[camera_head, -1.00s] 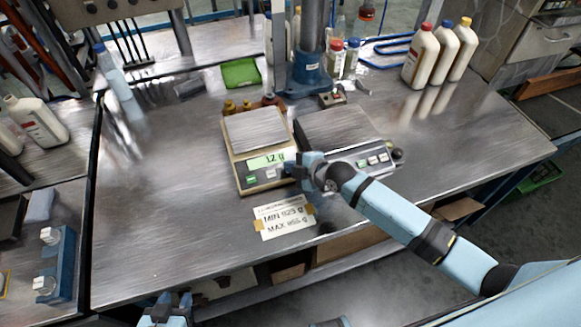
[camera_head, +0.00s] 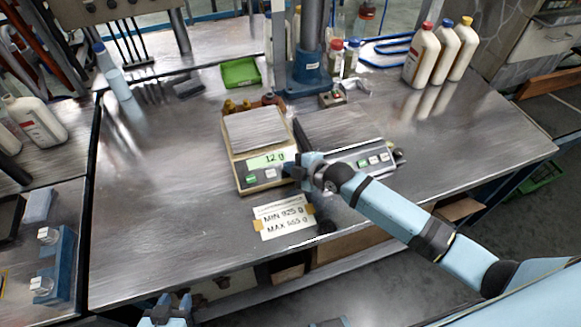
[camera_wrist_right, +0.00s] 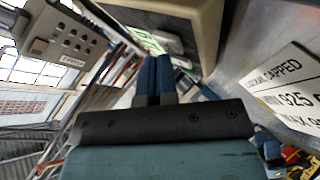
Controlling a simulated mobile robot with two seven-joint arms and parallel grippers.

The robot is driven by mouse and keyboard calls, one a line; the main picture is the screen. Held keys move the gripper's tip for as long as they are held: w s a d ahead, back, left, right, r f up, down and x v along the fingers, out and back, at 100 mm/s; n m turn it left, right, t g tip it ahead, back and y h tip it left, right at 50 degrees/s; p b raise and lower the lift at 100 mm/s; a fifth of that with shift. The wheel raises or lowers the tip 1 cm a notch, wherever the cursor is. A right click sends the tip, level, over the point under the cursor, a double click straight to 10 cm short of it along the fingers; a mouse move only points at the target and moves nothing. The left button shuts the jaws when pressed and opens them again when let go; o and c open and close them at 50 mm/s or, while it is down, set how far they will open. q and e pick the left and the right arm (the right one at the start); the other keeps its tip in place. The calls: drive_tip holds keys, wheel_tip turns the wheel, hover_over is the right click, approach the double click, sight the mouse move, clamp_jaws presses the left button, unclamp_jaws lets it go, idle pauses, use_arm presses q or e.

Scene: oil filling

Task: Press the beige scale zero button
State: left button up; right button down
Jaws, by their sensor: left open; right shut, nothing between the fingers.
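The beige scale (camera_head: 234,160) stands on the metal table with an empty weighing plate (camera_head: 256,130). Its lit green display (camera_head: 266,160) reads about 12 g. A green button (camera_head: 251,179) and a pale button (camera_head: 270,173) show on its front panel; their labels are too small to read. My right gripper (camera_head: 288,170) is shut and empty at the right end of this panel and hides that part. In the wrist view its closed fingers (camera_wrist_right: 153,75) point at the panel; I cannot tell whether they touch it. My left gripper (camera_head: 168,308) is open at the bottom edge, away from the scale.
A second, grey scale (camera_head: 362,158) stands close on the right, behind my right arm. A paper limit sign (camera_head: 284,217) lies in front of the beige scale. A blue press stand (camera_head: 307,75) and small bottles are behind.

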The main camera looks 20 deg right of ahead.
drive_tip(key=shift+w+f, duration=0.1)
drive_tip(key=shift+f, duration=0.15)
drive_tip(key=shift+r, duration=0.1)
idle(0.4)
drive_tip(key=shift+s+r+p, duration=0.3)
drive_tip(key=shift+r+p, duration=0.35)
drive_tip(key=shift+p, duration=0.05)
drive_tip(key=shift+s+r+p, duration=0.1)
drive_tip(key=shift+r+p, duration=0.5)
drive_tip(key=r+p, duration=0.1)
drive_tip(key=s+r+p, duration=0.1)
drive_tip(key=r+p, duration=0.1)
drive_tip(key=shift+s+r+p, duration=0.25)
drive_tip(key=shift+s+p, duration=0.05)
drive_tip(key=shift+p, duration=0.1)
